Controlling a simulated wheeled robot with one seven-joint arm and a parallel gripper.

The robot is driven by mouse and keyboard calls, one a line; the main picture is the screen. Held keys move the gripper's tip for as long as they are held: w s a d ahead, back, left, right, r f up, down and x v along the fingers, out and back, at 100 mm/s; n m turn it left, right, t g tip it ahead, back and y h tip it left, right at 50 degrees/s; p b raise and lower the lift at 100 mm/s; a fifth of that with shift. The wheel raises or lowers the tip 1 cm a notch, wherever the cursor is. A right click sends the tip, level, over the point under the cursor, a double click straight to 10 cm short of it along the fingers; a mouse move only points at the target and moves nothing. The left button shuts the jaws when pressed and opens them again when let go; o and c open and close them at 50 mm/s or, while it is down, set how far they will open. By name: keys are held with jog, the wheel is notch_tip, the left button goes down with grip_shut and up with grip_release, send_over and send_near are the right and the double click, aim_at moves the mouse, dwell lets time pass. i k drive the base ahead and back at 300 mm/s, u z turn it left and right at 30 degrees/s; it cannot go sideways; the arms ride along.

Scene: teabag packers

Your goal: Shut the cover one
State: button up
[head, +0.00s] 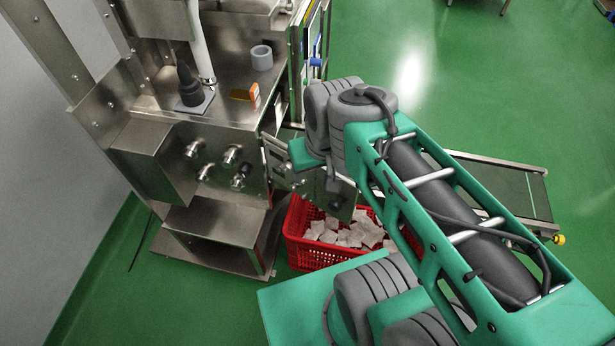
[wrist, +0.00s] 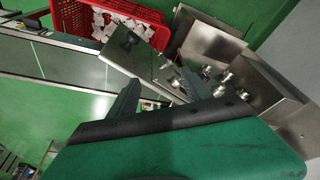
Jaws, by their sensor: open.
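A metal cover (head: 338,198) stands swung out from the lower front of the steel teabag machine (head: 225,125), above a red crate. My arm hides part of it in the head view. In the wrist view the cover (wrist: 138,60) is a flat steel plate sticking out at an angle from the machine, on the side of the crate. My gripper (wrist: 160,88) is open, with its two fingers apart and nothing seen between them. The fingers point towards the cover and the machine's front; I cannot tell whether they touch. The fingers are hidden in the head view.
The red crate (head: 296,222) with white teabags sits on the floor below the cover. A conveyor (head: 515,180) runs out to the right behind my arm. Round knobs (head: 231,154) stick out of the machine's front. Green floor is free at the upper right.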

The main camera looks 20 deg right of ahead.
aim_at(278, 165)
jog(key=u, duration=0.55)
jog(key=k, duration=1.25)
jog(key=u, duration=1.4)
jog(key=i, duration=1.5)
jog(key=z, duration=0.9)
jog(key=i, duration=0.45)
jog(key=z, duration=0.6)
